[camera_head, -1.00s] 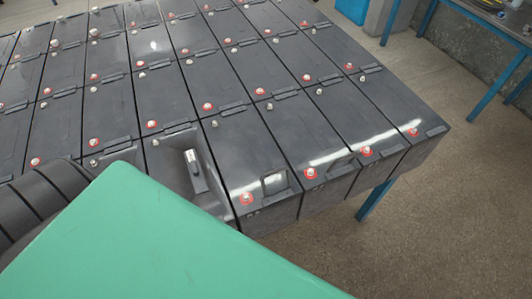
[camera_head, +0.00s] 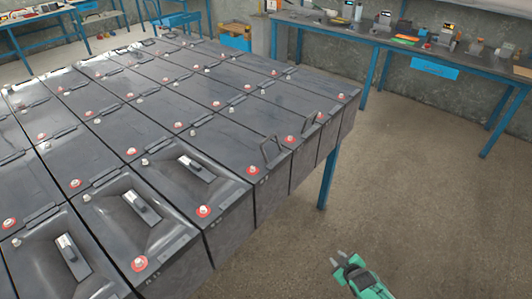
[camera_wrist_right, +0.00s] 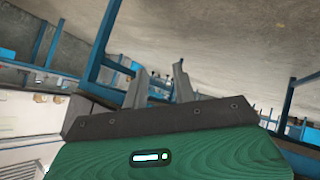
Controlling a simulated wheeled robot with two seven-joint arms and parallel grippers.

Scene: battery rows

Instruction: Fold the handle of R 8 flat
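Dark grey batteries stand in tight rows on a table. On the right front edge, one battery's handle (camera_head: 271,150) stands raised. A second handle (camera_head: 307,125), farther back, also stands up. Handles on nearer batteries, such as this one (camera_head: 196,168), lie in their recesses. I cannot read any label, so I cannot tell which battery is R 8. My right gripper (camera_head: 346,254) is over the floor, right of the table and apart from the batteries. Its fingers are apart and empty in the right wrist view (camera_wrist_right: 158,82). My left gripper is out of view.
Red and pale terminals (camera_head: 204,211) stick up from the battery tops. A blue table leg (camera_head: 327,178) stands under the right corner. A workbench (camera_head: 400,42) with tools lines the back wall. The floor (camera_head: 420,190) at right is clear.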

